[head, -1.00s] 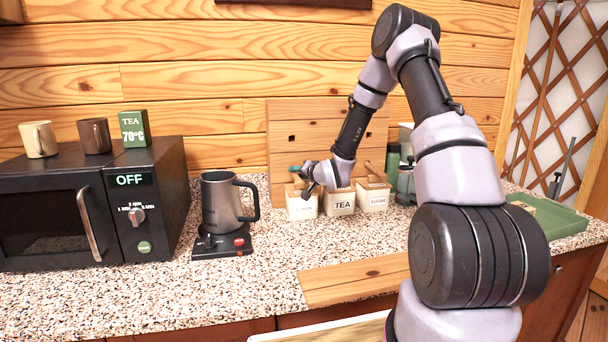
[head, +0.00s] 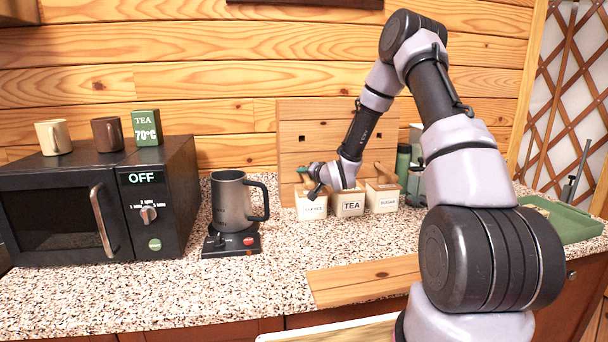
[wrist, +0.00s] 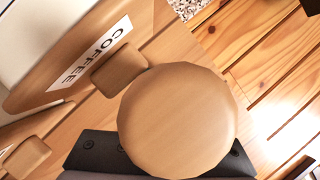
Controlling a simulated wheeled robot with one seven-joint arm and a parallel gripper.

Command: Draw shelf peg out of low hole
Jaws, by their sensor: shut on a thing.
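The shelf peg (wrist: 178,122) shows in the wrist view as a round, light wooden end face, large and close to the camera. My gripper (head: 312,182) is shut on it; in the wrist view its dark body shows below and behind the peg. The wooden peg board (head: 325,120) stands against the back wall, with two dark holes showing in its upper part. In the head view my gripper is low in front of the board, just above the coffee canister (head: 311,206). The low hole is hidden there, and I cannot tell how deep the peg sits.
The tea canister (head: 348,205) and sugar canister (head: 383,198) stand close to the right of the coffee one. A metal jug (head: 231,203) on a black base is to the left, beside the microwave (head: 92,205). The front counter is mostly clear.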

